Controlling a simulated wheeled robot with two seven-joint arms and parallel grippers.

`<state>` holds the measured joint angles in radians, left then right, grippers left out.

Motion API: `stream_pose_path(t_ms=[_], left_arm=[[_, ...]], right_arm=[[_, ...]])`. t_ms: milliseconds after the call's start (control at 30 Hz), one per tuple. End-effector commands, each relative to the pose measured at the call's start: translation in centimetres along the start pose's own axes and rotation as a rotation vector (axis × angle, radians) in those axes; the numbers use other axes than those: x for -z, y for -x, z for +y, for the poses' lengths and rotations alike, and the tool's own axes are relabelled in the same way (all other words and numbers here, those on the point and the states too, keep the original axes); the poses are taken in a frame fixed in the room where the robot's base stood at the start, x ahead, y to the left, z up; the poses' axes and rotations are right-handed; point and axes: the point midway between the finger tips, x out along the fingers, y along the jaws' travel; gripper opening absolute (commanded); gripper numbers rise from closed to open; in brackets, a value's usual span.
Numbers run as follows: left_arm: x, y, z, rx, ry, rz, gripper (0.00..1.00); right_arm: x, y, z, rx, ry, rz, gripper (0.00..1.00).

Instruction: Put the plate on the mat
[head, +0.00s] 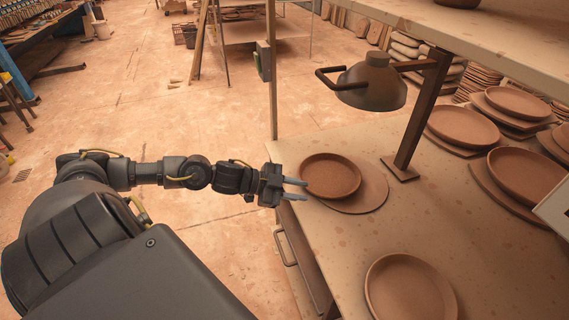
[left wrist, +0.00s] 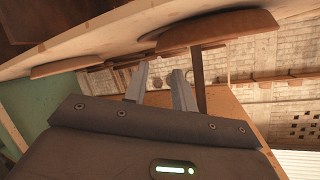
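A brown round plate (head: 330,174) lies at the table's left edge in the head view, overlapping the left part of a flat round brown mat (head: 372,198). The plate sits off-centre toward the left. My left gripper (head: 302,190) is open at the plate's left rim, its two fingers pointing at it. I cannot tell whether a finger touches the plate. In the left wrist view the gripper (left wrist: 161,78) is open with nothing between its fingers, and a plate (left wrist: 220,32) shows just above them. My right gripper is not in view.
Another brown plate (head: 410,290) lies at the table's front. A dark lamp-like metal piece (head: 372,84) on a post (head: 422,115) stands behind the mat. More plates on boards (head: 463,127) are at the right. A shelf (head: 470,35) overhangs the back. The table middle (head: 435,215) is clear.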

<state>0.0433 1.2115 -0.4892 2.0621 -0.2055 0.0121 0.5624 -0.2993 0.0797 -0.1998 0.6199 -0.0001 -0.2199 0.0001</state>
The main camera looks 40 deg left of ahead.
Motion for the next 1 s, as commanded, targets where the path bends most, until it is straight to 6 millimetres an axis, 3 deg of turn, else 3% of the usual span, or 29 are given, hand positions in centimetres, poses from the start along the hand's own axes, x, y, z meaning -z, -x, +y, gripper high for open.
stream_pose_path(t_ms=[100, 300, 1000], left_arm=[[0.4, 2.1, -0.1, -0.004, 0.0, -0.003, 0.27], [0.2, 4.0, -0.1, -0.001, 0.001, -0.002, 0.27], [0.1, 4.4, 0.0, 0.0, -0.001, 0.001, 0.27]], right_arm=[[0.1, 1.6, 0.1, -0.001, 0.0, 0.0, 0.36], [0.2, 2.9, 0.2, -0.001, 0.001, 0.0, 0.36], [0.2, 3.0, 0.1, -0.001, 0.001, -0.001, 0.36]])
